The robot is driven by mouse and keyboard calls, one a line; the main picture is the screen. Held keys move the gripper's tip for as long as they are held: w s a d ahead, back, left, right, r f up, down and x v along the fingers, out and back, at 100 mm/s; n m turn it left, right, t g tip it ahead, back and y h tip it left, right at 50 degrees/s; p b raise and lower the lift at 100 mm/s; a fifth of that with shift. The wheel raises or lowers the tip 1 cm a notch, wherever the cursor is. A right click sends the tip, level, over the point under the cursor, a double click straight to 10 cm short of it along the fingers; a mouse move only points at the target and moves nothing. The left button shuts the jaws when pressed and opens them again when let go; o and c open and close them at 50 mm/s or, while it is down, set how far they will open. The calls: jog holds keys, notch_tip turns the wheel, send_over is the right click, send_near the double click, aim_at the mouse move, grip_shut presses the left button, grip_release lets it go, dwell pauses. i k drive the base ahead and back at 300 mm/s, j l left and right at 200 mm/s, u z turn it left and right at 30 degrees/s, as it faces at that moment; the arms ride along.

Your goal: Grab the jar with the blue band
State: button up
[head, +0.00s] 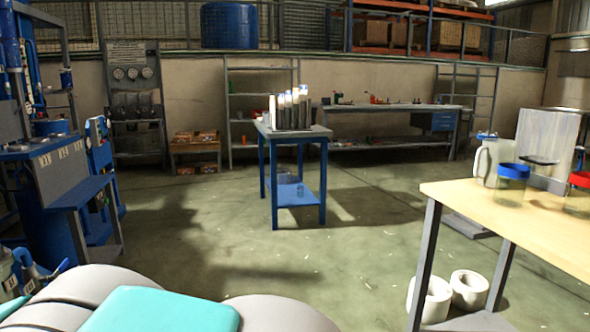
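The jar with the blue band (511,185) stands upright on the light wooden table (485,205) at the right of the head view. It is clear, with the blue band around its top. A similar jar with a red band (578,196) stands to its right, partly cut off by the picture's edge. My gripper is not in view. Grey and teal parts at the bottom left look like my own body.
A white jug (488,160) stands just behind the blue-banded jar. A blue table (322,170) with tall cylinders stands mid-room. Blue machinery (60,205) is at the left. The floor (360,270) between is clear.

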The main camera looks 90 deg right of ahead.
aim_at(513, 177)
jog(key=z, duration=4.75)
